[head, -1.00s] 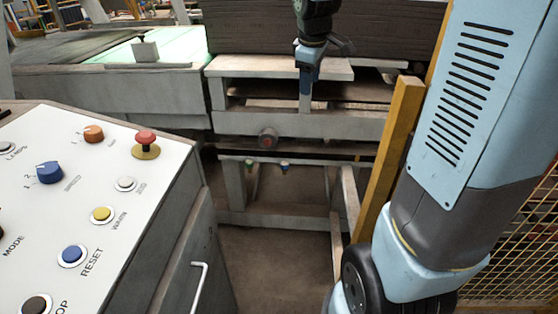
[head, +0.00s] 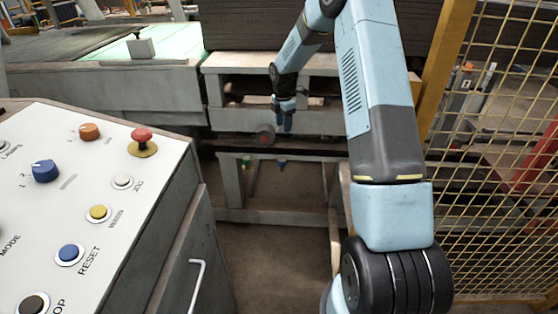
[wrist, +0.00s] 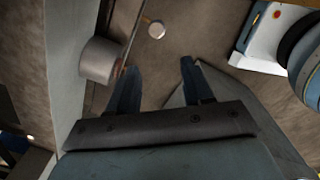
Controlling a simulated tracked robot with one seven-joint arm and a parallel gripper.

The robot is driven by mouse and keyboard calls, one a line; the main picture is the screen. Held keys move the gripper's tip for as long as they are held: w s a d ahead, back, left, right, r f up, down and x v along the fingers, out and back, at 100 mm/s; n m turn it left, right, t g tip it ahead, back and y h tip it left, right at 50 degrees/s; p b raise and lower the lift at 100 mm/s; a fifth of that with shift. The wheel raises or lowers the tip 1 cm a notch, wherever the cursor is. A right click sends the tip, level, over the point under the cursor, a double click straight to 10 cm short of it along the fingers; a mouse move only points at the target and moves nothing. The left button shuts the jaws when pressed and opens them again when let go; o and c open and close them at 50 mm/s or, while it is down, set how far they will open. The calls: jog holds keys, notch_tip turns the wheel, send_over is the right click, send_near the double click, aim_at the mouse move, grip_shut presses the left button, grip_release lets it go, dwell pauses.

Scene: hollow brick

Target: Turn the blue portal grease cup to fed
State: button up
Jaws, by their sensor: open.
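The blue grease cup (head: 283,163) is small and hangs under the dark rail of the grey portal frame in the head view. Which way it is turned is too small to tell. A green cup (head: 246,161) hangs to its left. My gripper (head: 284,124) appears above the blue cup in the picture, in front of the frame's upper beam and apart from the cup. In the wrist view my gripper (wrist: 160,68) has its two fingers spread with nothing between them. I cannot make out the blue cup in the wrist view.
A round roller end with a red centre (head: 265,135) sits left of my gripper; a grey cylinder (wrist: 100,60) is close to the left finger in the wrist view. A control console (head: 110,180) stands at left. Yellow mesh fencing (head: 490,200) stands at right.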

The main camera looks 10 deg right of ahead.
jog(key=n, duration=0.2)
send_near(282, 159)
jog(key=f, duration=0.9)
jog(key=shift+w+d+f, duration=0.1)
jog(key=shift+w+f, duration=0.1)
jog(key=shift+f, duration=0.2)
